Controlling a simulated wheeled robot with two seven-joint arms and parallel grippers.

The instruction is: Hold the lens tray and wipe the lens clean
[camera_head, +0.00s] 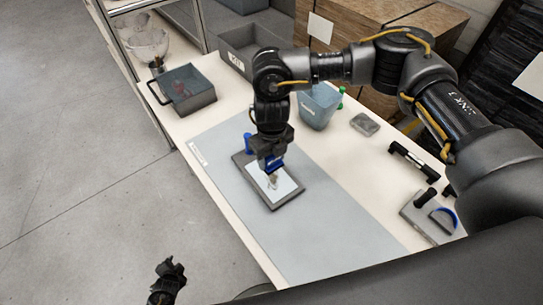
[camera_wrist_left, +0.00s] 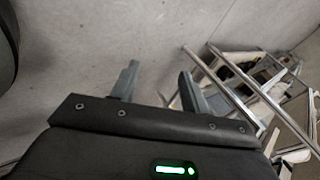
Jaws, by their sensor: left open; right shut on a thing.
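The lens tray (camera_head: 270,201) is a dark flat frame with a pale, light-blue lens (camera_head: 286,186) in it, lying on the grey mat. My right gripper (camera_head: 271,158) points down over the tray's upper part. It is shut on a small blue wiping piece (camera_head: 275,164), whose lower end is at or just above the lens; contact is unclear. A brownish mark shows on the lens below it. My left gripper (camera_head: 171,270) is off the table at the lower left, away from the tray. Its fingers are apart and empty in the left wrist view (camera_wrist_left: 158,88).
The grey mat (camera_head: 320,235) is mostly bare. A grey bin with a handle (camera_head: 190,90), a blue-grey cup (camera_head: 318,106), a small blue item (camera_head: 247,141), a black-handled bar (camera_head: 414,160) and a grey block (camera_head: 432,217) stand around the table. Open floor lies left.

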